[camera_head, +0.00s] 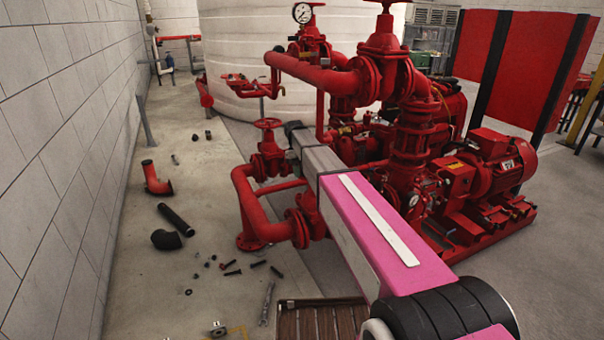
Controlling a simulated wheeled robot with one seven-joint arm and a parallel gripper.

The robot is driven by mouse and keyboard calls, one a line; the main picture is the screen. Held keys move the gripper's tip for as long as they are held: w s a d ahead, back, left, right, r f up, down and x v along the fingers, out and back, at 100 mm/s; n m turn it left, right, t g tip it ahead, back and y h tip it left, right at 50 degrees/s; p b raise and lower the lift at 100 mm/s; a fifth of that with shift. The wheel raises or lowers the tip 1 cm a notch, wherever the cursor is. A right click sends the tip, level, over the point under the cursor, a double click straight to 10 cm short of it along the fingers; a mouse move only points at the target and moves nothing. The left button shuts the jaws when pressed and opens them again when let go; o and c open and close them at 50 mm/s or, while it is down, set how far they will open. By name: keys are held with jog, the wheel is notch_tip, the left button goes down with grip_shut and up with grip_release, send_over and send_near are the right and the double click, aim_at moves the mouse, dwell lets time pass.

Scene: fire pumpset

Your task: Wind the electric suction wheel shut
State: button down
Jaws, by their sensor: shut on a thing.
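A red handwheel (267,123) sits level on top of a red valve (268,155) left of the middle. The valve stands above a curved red pipe. My gripper (289,126) is the dark end of my arm, at the right edge of this handwheel. It is shut on the wheel's rim. Its fingers are small and mostly hidden, so the exact hold is hard to see. My pink and grey arm hides part of the piping behind it.
A red pump and motor (505,160) stand to the right, with tall piping and a pressure gauge (302,13) behind. Loose black fittings (166,239) and several small parts lie on the floor at left. A block wall (60,130) bounds the left; floor beside it is partly clear.

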jog(key=shift+w+f+m, duration=0.3)
jog(key=shift+f, duration=0.05)
jog(key=c, duration=1.3)
grip_release()
jog(key=shift+r, duration=0.15)
jog(key=v, duration=1)
jog(key=shift+w+d+r, duration=0.1)
jog(key=shift+w+r, duration=0.1)
jog(key=shift+r, duration=0.15)
